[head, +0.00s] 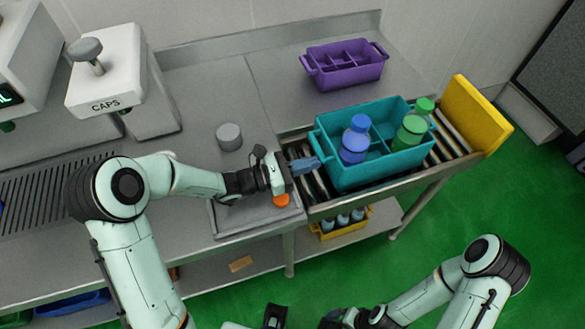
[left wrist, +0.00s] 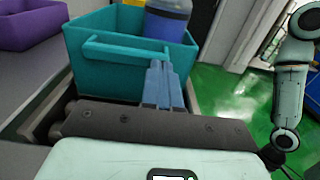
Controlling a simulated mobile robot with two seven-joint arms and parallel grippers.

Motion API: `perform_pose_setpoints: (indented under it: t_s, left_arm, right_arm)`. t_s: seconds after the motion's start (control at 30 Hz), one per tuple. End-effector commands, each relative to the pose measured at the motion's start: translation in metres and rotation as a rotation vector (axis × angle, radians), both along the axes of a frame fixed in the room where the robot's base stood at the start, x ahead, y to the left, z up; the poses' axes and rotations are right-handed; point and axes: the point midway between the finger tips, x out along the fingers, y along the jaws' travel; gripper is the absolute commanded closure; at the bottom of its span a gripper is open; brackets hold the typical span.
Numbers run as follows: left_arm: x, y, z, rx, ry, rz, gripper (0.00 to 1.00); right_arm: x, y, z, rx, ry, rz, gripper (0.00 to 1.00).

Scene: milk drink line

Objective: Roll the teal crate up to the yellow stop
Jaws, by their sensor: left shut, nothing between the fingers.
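The teal crate (head: 375,172) sits on the roller track (head: 440,150) and holds a blue bottle (head: 354,140) and green-capped bottles (head: 410,130). The yellow stop (head: 475,115) stands upright at the track's far right end, with a short stretch of rollers between it and the crate. My left gripper (head: 305,164) is shut and empty, its blue fingertips at the crate's left end. In the left wrist view the fingertips (left wrist: 161,85) are just below the crate's handle (left wrist: 135,52); contact is unclear. My right gripper is mostly cut off at the bottom of the head view.
A purple crate (head: 345,72) stands on the counter behind the track. A grey tray (head: 245,222) with an orange cap (head: 281,200) lies under my left gripper. A grey round piece (head: 229,136) is nearby. A yellow crate (head: 335,230) of bottles sits on the lower shelf.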

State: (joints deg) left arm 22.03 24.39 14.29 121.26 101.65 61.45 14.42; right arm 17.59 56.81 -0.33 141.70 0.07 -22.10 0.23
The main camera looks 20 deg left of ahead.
Motion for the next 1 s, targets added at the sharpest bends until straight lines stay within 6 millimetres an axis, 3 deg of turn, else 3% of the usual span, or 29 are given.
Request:
perform_pose_setpoints:
  t_s: [0.1,0.53,0.7,1.0]
  left_arm:
    - [0.019,-0.034,-0.002,-0.003,-0.002,-0.008,1.00]
    - [0.087,-0.133,-0.002,-0.002,0.001,-0.004,1.00]
    - [0.099,-0.148,-0.001,-0.002,0.001,-0.001,1.00]
    - [0.100,-0.149,0.000,-0.001,0.002,0.000,1.00]
  right_arm:
    - [-0.005,0.000,-0.010,0.000,0.006,0.000,0.00]
    - [-0.014,0.000,-0.037,0.000,0.017,0.000,0.00]
    - [-0.015,0.000,-0.040,0.000,0.017,-0.001,0.00]
    - [-0.014,0.000,-0.039,0.000,0.017,0.000,0.00]
